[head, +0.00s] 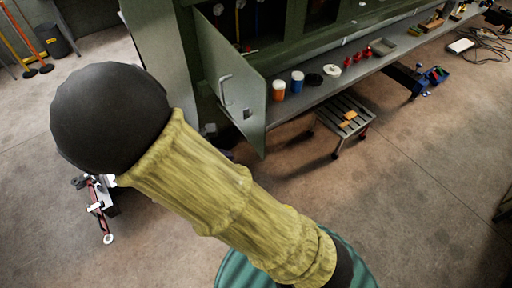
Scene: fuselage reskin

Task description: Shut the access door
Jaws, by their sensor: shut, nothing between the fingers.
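The access door (236,82) is a grey-green panel that stands open in the head view, swung out from the green structure at an angle. A pale bar handle (226,90) and a small light plate are on the face turned to me. Its right edge juts out over the floor beside the shelf. Behind it, part of the open recess shows, with small hanging items. My arm, in a yellow sleeve with a black rounded joint, crosses the left and middle foreground. My gripper is not visible; the space behind my arm is hidden.
A long grey shelf (345,73) right of the door holds an orange jar (279,90), a blue jar (297,82) and red parts. A slatted step stool (345,114) stands below. A red-and-white device (97,207) sits on the left floor. The right floor is mostly clear.

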